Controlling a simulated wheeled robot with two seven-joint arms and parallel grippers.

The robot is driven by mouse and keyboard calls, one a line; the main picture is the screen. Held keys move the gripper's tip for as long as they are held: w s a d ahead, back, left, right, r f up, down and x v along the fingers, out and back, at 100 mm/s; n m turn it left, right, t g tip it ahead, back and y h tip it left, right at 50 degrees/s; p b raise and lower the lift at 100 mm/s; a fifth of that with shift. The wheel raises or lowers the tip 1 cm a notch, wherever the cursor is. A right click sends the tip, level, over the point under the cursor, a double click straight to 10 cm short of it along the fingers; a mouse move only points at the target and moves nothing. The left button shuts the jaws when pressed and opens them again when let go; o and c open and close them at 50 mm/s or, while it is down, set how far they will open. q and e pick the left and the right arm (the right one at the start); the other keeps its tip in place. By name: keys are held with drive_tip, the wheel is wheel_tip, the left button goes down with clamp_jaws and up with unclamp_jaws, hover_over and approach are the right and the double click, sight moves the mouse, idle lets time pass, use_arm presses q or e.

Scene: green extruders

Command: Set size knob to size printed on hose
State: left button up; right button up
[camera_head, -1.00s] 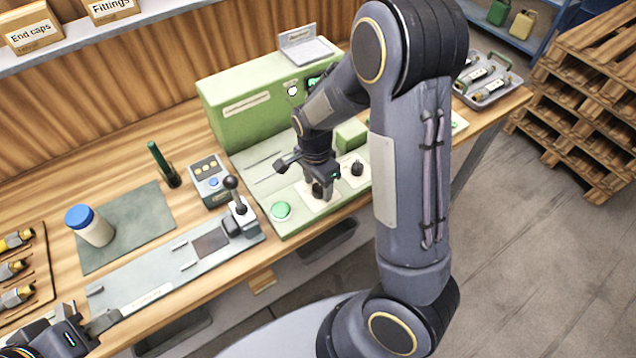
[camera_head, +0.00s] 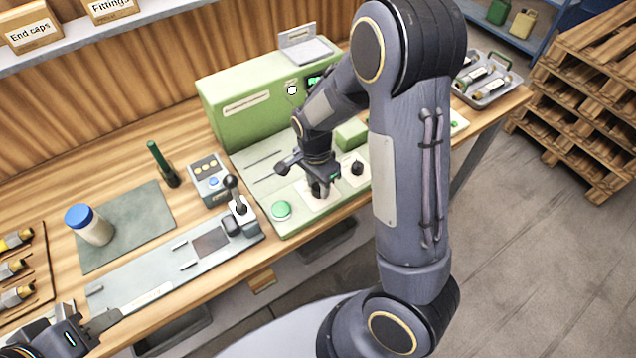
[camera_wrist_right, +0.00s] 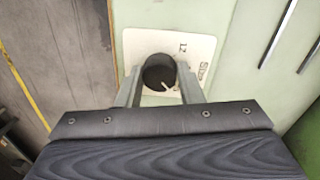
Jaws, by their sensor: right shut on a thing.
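My right gripper (camera_head: 320,192) reaches down to the front of the green machine (camera_head: 247,120). In the right wrist view its two fingers (camera_wrist_right: 160,85) are shut on a round black knob (camera_wrist_right: 157,74), one finger on each side. The knob has a white pointer mark and sits on a white plate (camera_wrist_right: 190,47) with partly hidden lettering. Hoses with white labels (camera_head: 478,74) lie in a grey tray at the back right; their print is too small to read. My left gripper (camera_head: 104,324) is at the lower left over the bench edge, its opening unclear.
A second black knob (camera_head: 357,168) and a green button (camera_head: 281,210) flank the gripped knob. A lever (camera_head: 234,195), a button box (camera_head: 208,180), a blue-capped jar (camera_head: 90,226) and dark hoses with brass ends (camera_head: 14,268) stand to the left.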

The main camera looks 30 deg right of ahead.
sight(318, 189)
drive_tip(key=n+b, duration=0.1)
drive_tip(key=n, duration=0.3)
drive_tip(key=shift+n, duration=0.3)
drive_tip(key=n+b, duration=0.1)
drive_tip(key=n, duration=0.4)
drive_tip(key=shift+b, duration=0.3)
drive_tip(key=n+b, duration=0.1)
drive_tip(key=n, duration=0.4)
drive_tip(key=shift+s+t, duration=0.1)
drive_tip(key=shift+t, duration=0.2)
drive_tip(key=n+b, duration=0.1)
drive_tip(key=n, duration=0.3)
drive_tip(key=shift+n, duration=0.3)
drive_tip(key=o, duration=1)
drive_tip(key=shift+c, duration=0.2)
drive_tip(key=r, duration=0.7)
drive_tip(key=shift+s+a+r, duration=0.1)
drive_tip(key=shift+a+r, duration=0.1)
drive_tip(key=shift+r, duration=0.2)
